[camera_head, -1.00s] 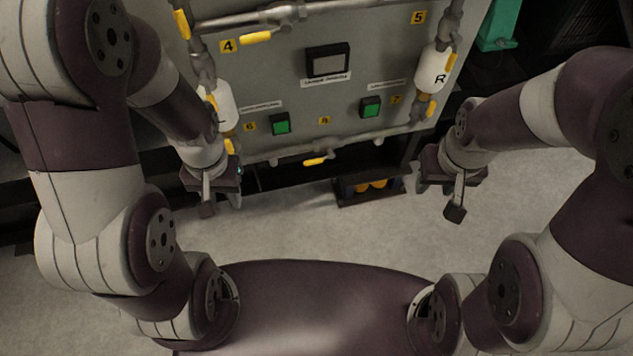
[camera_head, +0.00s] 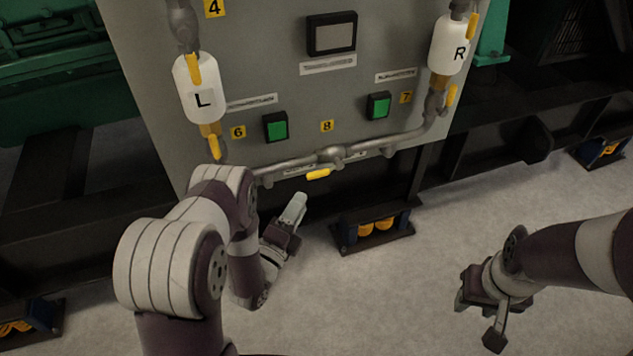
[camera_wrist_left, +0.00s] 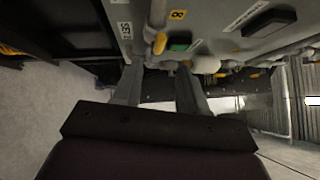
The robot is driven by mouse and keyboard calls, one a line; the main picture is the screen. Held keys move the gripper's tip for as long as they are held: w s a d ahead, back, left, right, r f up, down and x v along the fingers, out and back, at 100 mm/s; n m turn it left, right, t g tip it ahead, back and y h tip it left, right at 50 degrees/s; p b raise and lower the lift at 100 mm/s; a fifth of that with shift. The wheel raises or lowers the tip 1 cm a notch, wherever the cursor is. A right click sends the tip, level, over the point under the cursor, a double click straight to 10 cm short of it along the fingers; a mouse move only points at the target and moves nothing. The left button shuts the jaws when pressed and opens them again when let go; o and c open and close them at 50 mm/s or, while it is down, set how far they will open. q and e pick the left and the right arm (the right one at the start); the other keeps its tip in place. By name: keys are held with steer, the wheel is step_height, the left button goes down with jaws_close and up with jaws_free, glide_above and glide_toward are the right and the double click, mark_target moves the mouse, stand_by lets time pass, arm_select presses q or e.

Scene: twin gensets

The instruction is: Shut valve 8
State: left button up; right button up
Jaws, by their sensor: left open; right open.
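Valve 8 sits on the lower horizontal pipe of the grey panel, under the yellow label 8 (camera_head: 327,126). Its yellow handle (camera_head: 318,174) lies roughly along the pipe. My left gripper (camera_head: 294,207) is open and empty, just below and left of the handle, apart from it. In the left wrist view, the handle (camera_wrist_left: 160,43) shows ahead between the lines of the two open fingers (camera_wrist_left: 158,82), beyond their tips, with label 8 (camera_wrist_left: 178,14) above. My right gripper (camera_head: 494,336) is open and empty, low at the right over the floor.
The panel (camera_head: 290,80) also carries the L bottle (camera_head: 201,90), the R bottle (camera_head: 449,45), green buttons (camera_head: 276,126) and other yellow handles (camera_head: 215,142). A dark foot with yellow parts (camera_head: 374,228) stands on the floor below.

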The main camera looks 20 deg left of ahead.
mark_target(324, 171)
arm_select(q)
steer(key=b+x, duration=0.1)
steer(key=x, duration=0.8)
steer(key=shift+a+f, duration=0.1)
jaws_close()
steer(key=shift+f+b, duration=0.1)
steer(key=shift+b, duration=0.2)
